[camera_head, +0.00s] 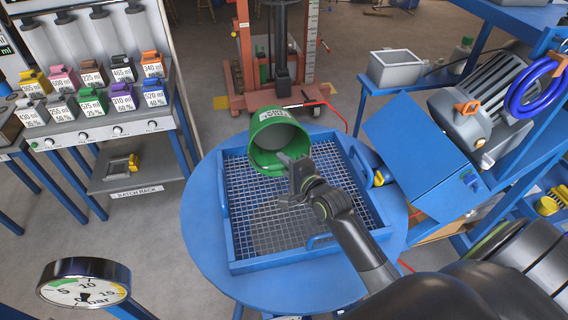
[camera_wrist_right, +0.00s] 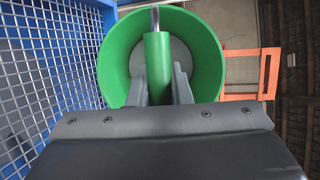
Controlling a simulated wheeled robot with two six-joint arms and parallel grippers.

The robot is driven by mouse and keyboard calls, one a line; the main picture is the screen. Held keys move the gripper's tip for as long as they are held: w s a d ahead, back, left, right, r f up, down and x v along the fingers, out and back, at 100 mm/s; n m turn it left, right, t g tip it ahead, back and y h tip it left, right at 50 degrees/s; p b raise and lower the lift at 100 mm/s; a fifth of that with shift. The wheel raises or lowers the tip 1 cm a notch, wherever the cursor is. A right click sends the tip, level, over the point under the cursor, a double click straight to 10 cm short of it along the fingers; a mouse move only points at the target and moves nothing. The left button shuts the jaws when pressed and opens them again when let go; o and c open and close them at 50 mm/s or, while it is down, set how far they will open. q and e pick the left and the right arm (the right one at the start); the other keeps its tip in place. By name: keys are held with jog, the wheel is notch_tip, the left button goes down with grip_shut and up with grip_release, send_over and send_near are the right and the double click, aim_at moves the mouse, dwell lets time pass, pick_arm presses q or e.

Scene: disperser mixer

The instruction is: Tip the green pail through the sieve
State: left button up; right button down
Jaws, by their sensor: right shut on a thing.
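The green pail (camera_head: 264,150) is held tipped on its side above the blue-framed sieve (camera_head: 232,240), its open mouth facing the camera in the head view. A grey surface shows inside it; I cannot tell whether that is contents or the bottom. My right gripper (camera_head: 295,175) is shut on the pail's green handle. In the right wrist view the gripper (camera_wrist_right: 160,95) closes around the handle, with the pail (camera_wrist_right: 205,55) behind it. The wire mesh of the sieve (camera_wrist_right: 45,70) runs along the left there. Grey material lies below the mesh near its middle. My left gripper is not in view.
The sieve sits on a round blue table (camera_head: 200,225). A rack of labelled coloured-lid containers (camera_head: 92,100) stands at the left. A blue bench with a grey bin (camera_head: 396,70) is at the right. A red lift machine (camera_head: 285,60) stands behind. A pressure gauge (camera_head: 85,285) is at the front left.

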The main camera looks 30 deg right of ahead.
aim_at(283, 170)
jog(key=s+a+f+n+t+b, duration=0.1)
jog(key=s+f+n+t+b, duration=0.25)
jog(key=b, duration=1.15)
notch_tip(283, 170, up, 2)
jog(key=m+p, duration=0.1)
jog(key=p, duration=0.3)
jog(key=shift+w+r+m+t+y, duration=0.15)
jog(key=shift+r+m+t+y, duration=0.1)
jog(key=shift+m+y, duration=0.1)
dwell(1.0)
jog(key=shift+p, duration=0.3)
